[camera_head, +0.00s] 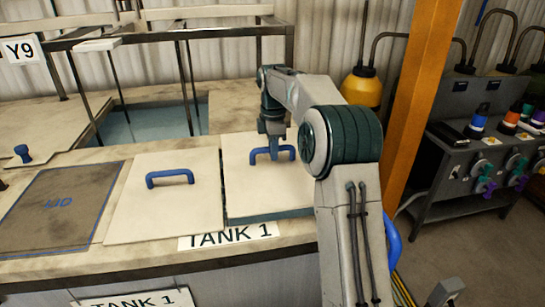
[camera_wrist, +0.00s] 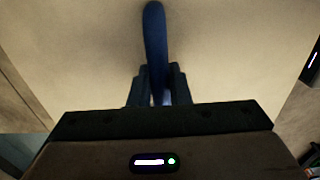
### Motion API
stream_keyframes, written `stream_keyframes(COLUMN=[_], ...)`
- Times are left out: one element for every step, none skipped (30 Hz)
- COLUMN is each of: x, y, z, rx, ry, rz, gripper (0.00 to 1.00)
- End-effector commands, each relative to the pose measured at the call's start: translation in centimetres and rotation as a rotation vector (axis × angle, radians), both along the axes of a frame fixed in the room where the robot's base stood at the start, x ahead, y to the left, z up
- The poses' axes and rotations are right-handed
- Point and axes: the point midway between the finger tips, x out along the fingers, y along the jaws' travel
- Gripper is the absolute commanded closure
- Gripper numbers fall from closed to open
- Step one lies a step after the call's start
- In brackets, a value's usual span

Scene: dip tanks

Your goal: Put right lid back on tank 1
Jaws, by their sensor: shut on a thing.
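The right lid (camera_head: 245,187) is a pale square plate with a blue handle (camera_head: 287,153), at the front of the tank top above the "TANK 1" label. My gripper (camera_head: 273,152) is shut on that handle from above. In the wrist view, my gripper (camera_wrist: 158,92) has its fingers on either side of the blue handle (camera_wrist: 154,40), over the pale lid (camera_wrist: 230,50). A dark gap shows under the lid's front edge; I cannot tell whether it is raised. Part of the lid is hidden behind my arm.
Another pale lid (camera_head: 165,205) with a blue handle lies just left. A dark mat (camera_head: 60,207) with blue outlines lies further left. A metal frame (camera_head: 180,35) stands over the bath. An orange post (camera_head: 420,100) and a dark bench (camera_head: 475,130) stand at right.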

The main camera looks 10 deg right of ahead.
Motion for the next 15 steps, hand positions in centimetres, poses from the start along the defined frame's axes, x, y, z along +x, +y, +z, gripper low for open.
stream_keyframes(x=[0.4,0.5,0.6,0.7,0.7,0.7,0.7,0.7,0.7,0.6,0.6,0.7,0.7,0.7,0.7], y=[0.1,0.1,0.1,0.1,0.1,0.1,0.1,0.1,0.1,0.1,0.1,0.1,0.1,0.1,0.1], z=[0.0,0.0,-0.1,-0.2,-0.3,-0.6,-0.9,-1.3,-1.9,-2.4,-2.7,-3.2,-3.5,-3.8,-4.0], rx=[0.0,0.0,0.0,0.0,-0.001,-0.001,-0.001,-0.001,-0.001,-0.001,-0.001,-0.001,-0.001,-0.001,-0.001], ry=[-0.002,-0.003,-0.003,-0.003,-0.003,-0.001,-0.001,0.0,0.001,0.001,0.001,0.0,0.0,0.0,-0.002], rz=[0.0,0.0,-0.001,-0.001,-0.001,-0.001,-0.001,-0.001,-0.001,-0.001,-0.001,-0.001,-0.001,-0.001,-0.001], gripper=[1.0,1.0,1.0,1.0,1.0,1.0,1.0,1.0,1.0,1.0,1.0,1.0,1.0,1.0,1.0])
